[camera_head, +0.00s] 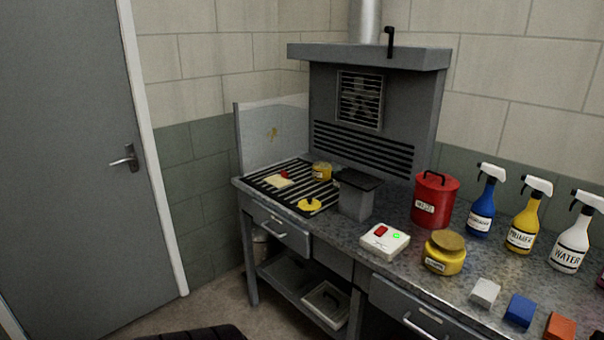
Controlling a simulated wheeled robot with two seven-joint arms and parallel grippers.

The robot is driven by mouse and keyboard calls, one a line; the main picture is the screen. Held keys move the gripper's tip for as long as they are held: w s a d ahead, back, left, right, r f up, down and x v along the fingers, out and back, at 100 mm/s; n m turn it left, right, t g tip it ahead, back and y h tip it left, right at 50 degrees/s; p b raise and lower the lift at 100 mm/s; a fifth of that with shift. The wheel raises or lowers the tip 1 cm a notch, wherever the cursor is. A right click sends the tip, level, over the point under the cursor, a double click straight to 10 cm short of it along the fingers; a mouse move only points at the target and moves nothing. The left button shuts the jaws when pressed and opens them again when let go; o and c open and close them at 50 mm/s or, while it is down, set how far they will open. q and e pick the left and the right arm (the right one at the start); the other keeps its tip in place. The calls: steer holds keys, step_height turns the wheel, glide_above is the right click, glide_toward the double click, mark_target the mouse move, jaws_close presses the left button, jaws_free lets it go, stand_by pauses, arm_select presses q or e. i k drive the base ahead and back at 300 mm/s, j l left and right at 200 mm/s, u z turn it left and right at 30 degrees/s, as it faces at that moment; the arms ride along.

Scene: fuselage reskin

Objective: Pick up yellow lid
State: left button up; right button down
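A small yellow lid (310,204) with a knob on top lies on the black slatted grate of the workbench, near its front edge. A small yellow jar (322,171) stands behind it on the grate. A larger yellow jar (444,252) with a brownish top stands farther right on the bench. Neither of my grippers shows in the head view.
A pale pad with a red item (280,180) lies left of the lid. A grey box (356,195) stands right of it. A white switch box (385,241), a red can (433,200), spray bottles (523,222) and coloured blocks (520,310) fill the right. A closed door (75,150) is left.

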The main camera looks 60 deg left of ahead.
mark_target(308, 204)
steer(key=u, duration=1.9)
steer(key=i+j+z, duration=0.15)
steer(key=i, duration=0.15)
